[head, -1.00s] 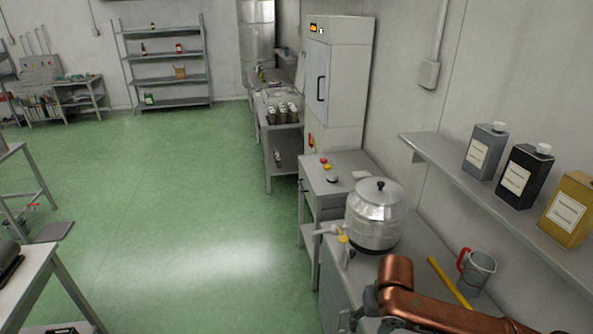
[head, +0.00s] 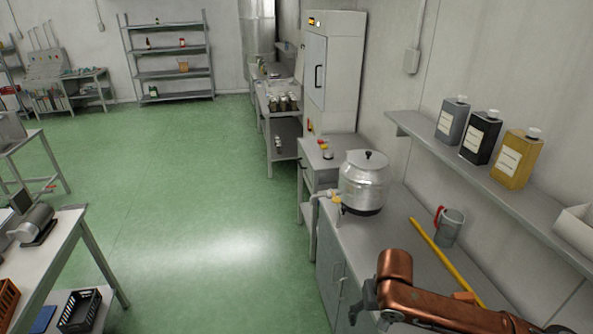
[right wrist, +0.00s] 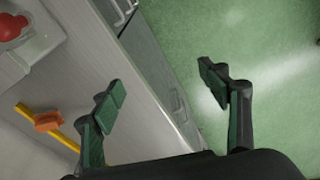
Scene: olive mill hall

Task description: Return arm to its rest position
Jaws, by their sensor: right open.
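My right arm (head: 430,304) is copper-coloured and comes in from the lower right of the head view, bent over the worktop's front edge. Its dark right gripper (head: 362,308) shows partly at the bottom, half hidden by the arm. In the right wrist view the right gripper (right wrist: 160,90) has its two dark green-padded fingers wide apart with nothing between them. It hangs over the worktop edge, with cabinet front and green floor below. My left gripper is in neither view.
The grey worktop (head: 392,245) holds a steel pot (head: 363,185) with a tap, a jug with a red handle (head: 450,228) and a yellow rod (head: 437,250). A shelf (head: 470,180) above carries three bottles. A table (head: 62,245) stands at left; green floor (head: 200,220) between is clear.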

